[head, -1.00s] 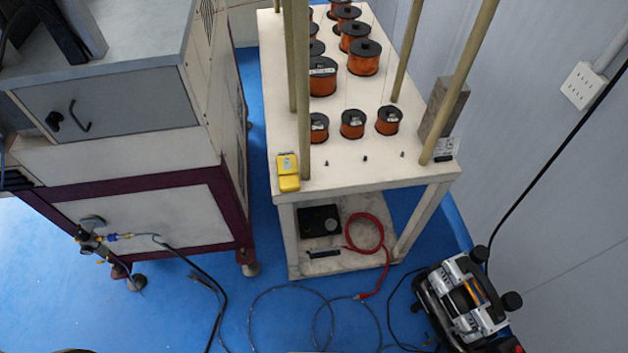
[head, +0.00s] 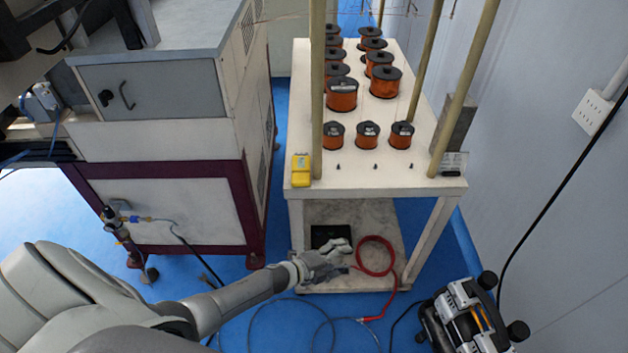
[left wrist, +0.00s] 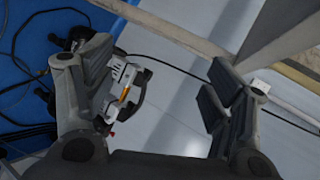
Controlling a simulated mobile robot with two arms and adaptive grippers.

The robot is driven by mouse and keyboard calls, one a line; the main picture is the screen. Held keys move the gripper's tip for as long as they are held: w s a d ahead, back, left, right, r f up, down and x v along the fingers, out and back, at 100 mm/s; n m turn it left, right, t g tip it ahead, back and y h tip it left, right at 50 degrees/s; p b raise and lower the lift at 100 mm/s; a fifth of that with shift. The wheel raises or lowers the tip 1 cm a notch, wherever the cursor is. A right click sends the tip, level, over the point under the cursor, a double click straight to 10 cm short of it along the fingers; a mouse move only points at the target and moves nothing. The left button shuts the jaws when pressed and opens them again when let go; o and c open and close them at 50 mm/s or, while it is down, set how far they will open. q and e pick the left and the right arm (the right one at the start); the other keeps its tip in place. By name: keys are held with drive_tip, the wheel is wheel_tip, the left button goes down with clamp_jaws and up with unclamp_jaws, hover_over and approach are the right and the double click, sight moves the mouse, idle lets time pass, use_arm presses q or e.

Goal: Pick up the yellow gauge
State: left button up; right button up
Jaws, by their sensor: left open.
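The yellow gauge (head: 301,170) sits on the front left corner of the white table (head: 400,178), beside a pole. My left gripper (head: 335,256) is in front of the table at the height of the lower shelf as seen in the head view, below and to the right of the gauge and apart from it. In the left wrist view my left gripper (left wrist: 170,100) is open with nothing between its fingers. The gauge does not show in that view. My right gripper is not in view.
Several copper wire spools (head: 342,94) stand on the table among upright poles (head: 464,85). A red hose (head: 376,255) lies on the lower shelf. A compressor (head: 468,318) stands on the floor at right, also in the left wrist view (left wrist: 125,92). A grey cabinet (head: 160,85) stands at left.

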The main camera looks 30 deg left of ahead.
use_arm(q)
drive_tip(key=w+d+r+m+g+h+b, duration=0.2)
drive_tip(key=w+d+r+m+h, duration=0.15)
drive_tip(key=r+m, duration=0.55)
drive_tip(key=w+d+r+m+g+h+b, duration=0.25)
drive_tip(key=w+d+r+m, duration=0.35)
drive_tip(key=m, duration=0.6)
drive_tip(key=m+g+y+b, duration=0.3)
drive_tip(key=m+y+b, duration=0.2)
drive_tip(key=m+y, duration=1.35)
approach(301, 183)
drive_tip(key=w+a+f+m+h, duration=0.2)
drive_tip(key=a+m+h, duration=0.3)
drive_tip(key=shift+n+y, duration=0.25)
drive_tip(key=x, duration=0.4)
drive_tip(key=shift+s+d+f+p, duration=0.25)
drive_tip(key=shift+s+p, duration=0.05)
drive_tip(key=shift+s, duration=0.05)
drive_tip(key=shift+w+a+f, duration=0.1)
drive_tip(key=shift+w+f, duration=0.05)
drive_tip(key=shift+f, duration=0.25)
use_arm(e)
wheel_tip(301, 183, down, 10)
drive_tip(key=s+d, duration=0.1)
